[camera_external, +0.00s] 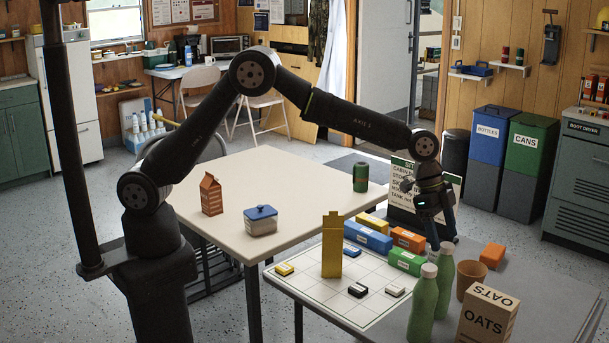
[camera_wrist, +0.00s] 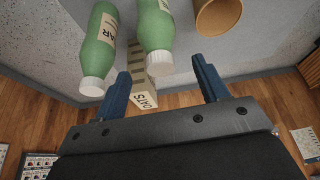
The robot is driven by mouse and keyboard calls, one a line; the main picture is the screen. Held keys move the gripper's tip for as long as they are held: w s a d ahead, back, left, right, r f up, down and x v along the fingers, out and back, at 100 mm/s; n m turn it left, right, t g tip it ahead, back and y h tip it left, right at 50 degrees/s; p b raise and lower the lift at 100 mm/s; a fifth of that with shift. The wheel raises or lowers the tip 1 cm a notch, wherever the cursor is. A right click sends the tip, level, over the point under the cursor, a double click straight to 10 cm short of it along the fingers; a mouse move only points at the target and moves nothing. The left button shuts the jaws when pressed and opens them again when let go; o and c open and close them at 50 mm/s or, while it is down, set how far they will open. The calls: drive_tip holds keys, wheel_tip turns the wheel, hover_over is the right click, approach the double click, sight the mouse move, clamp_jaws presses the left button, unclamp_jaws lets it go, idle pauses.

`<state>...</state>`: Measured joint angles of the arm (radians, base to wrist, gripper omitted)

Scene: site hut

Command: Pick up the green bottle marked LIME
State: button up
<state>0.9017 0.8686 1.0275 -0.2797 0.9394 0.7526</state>
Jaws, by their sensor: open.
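Two green bottles with white caps stand upright side by side on the grey table. In the external view the front bottle (camera_external: 423,308) is left of the rear bottle (camera_external: 444,285); no label is readable there. In the wrist view one bottle (camera_wrist: 98,45) has a label ending in "AR". The other bottle (camera_wrist: 155,22) shows only a sliver of label that I cannot read, so I cannot tell which is LIME. My gripper (camera_external: 443,242) is open and empty, above and just behind the bottles. In the wrist view the unread bottle's cap appears between the fingers (camera_wrist: 160,68).
A brown cup (camera_external: 472,282) stands close right of the bottles, with an OATS box (camera_external: 487,315) in front. An orange block (camera_external: 492,255) lies behind the cup.

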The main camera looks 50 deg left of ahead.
sight(446, 244)
drive_tip(key=x, duration=0.5)
drive_tip(key=shift+d+f, duration=0.1)
drive_tip(key=c, duration=1.4)
